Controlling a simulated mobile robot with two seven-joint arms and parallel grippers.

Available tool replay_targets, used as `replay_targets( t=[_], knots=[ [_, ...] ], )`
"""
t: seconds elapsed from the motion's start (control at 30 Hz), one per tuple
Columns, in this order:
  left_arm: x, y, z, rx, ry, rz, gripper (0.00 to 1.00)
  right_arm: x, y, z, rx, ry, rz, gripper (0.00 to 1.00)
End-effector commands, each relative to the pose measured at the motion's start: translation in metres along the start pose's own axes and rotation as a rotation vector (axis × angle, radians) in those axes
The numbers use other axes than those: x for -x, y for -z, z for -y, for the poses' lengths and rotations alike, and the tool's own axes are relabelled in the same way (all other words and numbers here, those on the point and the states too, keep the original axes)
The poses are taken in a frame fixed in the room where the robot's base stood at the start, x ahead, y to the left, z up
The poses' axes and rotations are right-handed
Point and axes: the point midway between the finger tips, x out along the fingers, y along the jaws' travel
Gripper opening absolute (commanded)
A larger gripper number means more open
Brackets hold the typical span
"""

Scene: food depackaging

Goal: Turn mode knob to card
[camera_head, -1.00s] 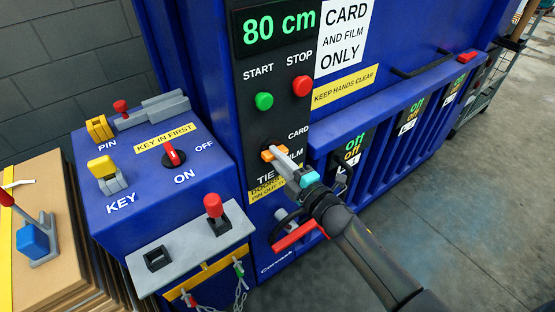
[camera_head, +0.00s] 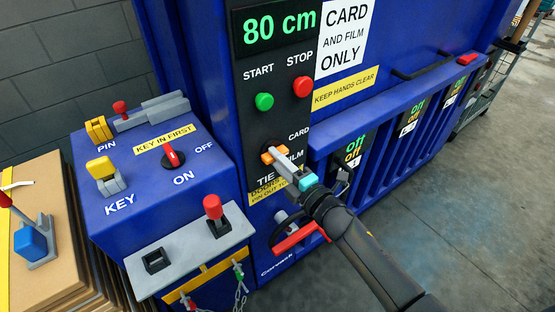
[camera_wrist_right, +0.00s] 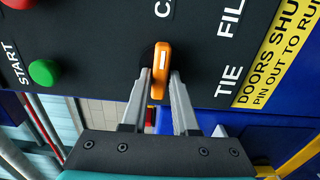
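The orange mode knob (camera_head: 269,155) is on the black panel, beside the words CARD, FILM and TIE. My right gripper (camera_head: 277,156) reaches it from the lower right, and its fingers partly cover it and the labels. In the right wrist view, the knob (camera_wrist_right: 160,68) sits between the fingertips (camera_wrist_right: 160,78), one on each side, and they look closed on it. There the knob's white mark runs up and down the picture, toward the first letters of CARD (camera_wrist_right: 163,8). My left gripper is not in view.
The green START button (camera_head: 264,101) and red STOP button (camera_head: 302,87) are above the knob. A red handle (camera_head: 299,238) is below my right gripper. A blue key box (camera_head: 150,205) with a red-handled switch (camera_head: 172,155) stands to the left.

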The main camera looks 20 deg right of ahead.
Motion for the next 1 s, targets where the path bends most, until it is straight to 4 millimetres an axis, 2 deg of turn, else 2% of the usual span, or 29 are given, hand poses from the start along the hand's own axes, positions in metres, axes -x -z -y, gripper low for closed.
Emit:
replay_targets(
  t=[0.03,0.2,0.57,0.77,1.0],
  knots=[
    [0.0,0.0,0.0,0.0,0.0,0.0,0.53,0.0,0.0,0.0,-0.001,0.0,0.0,0.35],
    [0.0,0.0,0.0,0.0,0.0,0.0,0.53,0.0,0.0,0.0,-0.003,0.0,0.0,0.53],
    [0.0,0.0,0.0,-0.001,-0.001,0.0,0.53,0.006,0.0,0.0,-0.004,0.0,0.0,0.53],
    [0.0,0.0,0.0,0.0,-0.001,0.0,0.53,0.033,0.001,0.001,-0.004,0.002,-0.001,0.53],
    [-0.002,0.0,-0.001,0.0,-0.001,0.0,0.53,0.074,0.0,0.001,-0.004,0.002,0.0,0.53]
  ],
)
